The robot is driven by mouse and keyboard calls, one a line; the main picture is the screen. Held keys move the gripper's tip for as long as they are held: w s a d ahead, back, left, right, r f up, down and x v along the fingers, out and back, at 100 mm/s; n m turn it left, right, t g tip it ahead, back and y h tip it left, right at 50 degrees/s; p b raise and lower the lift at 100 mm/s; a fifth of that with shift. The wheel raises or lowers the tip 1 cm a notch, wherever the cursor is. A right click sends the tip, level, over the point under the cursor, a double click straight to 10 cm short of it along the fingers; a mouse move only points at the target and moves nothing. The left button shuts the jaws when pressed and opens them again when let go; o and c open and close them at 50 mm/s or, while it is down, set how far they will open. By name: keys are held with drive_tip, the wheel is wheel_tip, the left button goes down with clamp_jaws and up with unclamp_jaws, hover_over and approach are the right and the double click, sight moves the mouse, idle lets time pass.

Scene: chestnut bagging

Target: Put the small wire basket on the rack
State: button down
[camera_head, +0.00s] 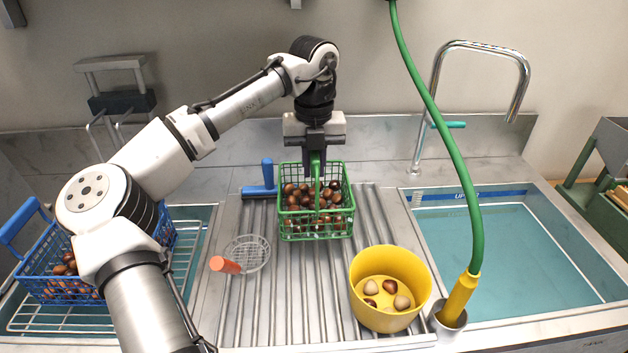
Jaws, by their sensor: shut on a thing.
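A small green wire basket (290,226) full of brown chestnuts is at the back of the ribbed steel drainboard (300,310). My gripper (316,158) points straight down over it and is shut on the top of its green upright handle. The basket hangs level or stands; I cannot tell whether its bottom touches the ribs. A silver wire rack (62,321) lies in the left basin. A larger blue wire basket (40,283) with chestnuts sits on that rack, partly hidden by my arm.
A yellow bucket (372,320) with several chestnuts stands at the drainboard's front right. A green hose (462,180) hangs before the right basin (510,260).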

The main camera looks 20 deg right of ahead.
drive_tip(key=shift+f, duration=2.2)
drive_tip(key=c, duration=1.4)
unclamp_jaws()
drive_tip(key=shift+f, duration=0.15)
wheel_tip(320, 180, up, 12)
drive_tip(key=shift+r+b, duration=0.15)
drive_tip(key=shift+b, duration=0.15)
